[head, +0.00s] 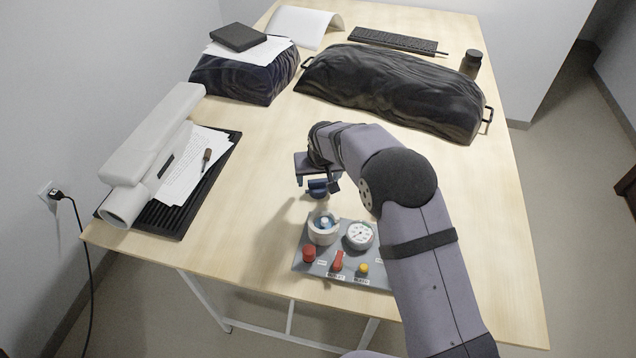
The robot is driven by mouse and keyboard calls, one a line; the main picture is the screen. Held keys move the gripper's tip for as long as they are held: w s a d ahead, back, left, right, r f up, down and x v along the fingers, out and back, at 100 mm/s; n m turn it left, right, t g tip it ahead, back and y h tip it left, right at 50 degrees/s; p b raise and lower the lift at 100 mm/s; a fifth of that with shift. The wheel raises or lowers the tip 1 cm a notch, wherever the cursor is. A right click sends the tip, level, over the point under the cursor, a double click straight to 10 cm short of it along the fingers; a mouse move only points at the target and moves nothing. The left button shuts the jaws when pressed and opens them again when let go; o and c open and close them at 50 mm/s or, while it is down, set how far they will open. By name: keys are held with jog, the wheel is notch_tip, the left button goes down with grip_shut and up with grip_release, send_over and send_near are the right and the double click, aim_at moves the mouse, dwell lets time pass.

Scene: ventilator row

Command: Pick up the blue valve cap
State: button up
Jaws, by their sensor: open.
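A grey panel (303,262) lies near the front edge of the table. On its back left stands a round white housing (322,236) with a small light blue piece (323,222) in its top, which looks like the blue valve cap. My gripper (319,190) is open, above and slightly behind the housing, apart from it. The fingers look dark blue, and I see nothing clearly held between them. The small size of the view hides the exact shape of the cap.
The panel also bears a round gauge (359,236), a red knob (309,254), a red lever (338,261) and a yellow button (362,268). A black tray (172,221) with papers and a white device (150,150) lies left. Dark bags (392,85) lie behind.

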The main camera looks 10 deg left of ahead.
jog(key=shift+x, duration=1.3)
jog(key=shift+c, duration=0.4)
jog(key=c, duration=1)
jog(key=shift+c, duration=0.2)
jog(key=shift+r, duration=0.1)
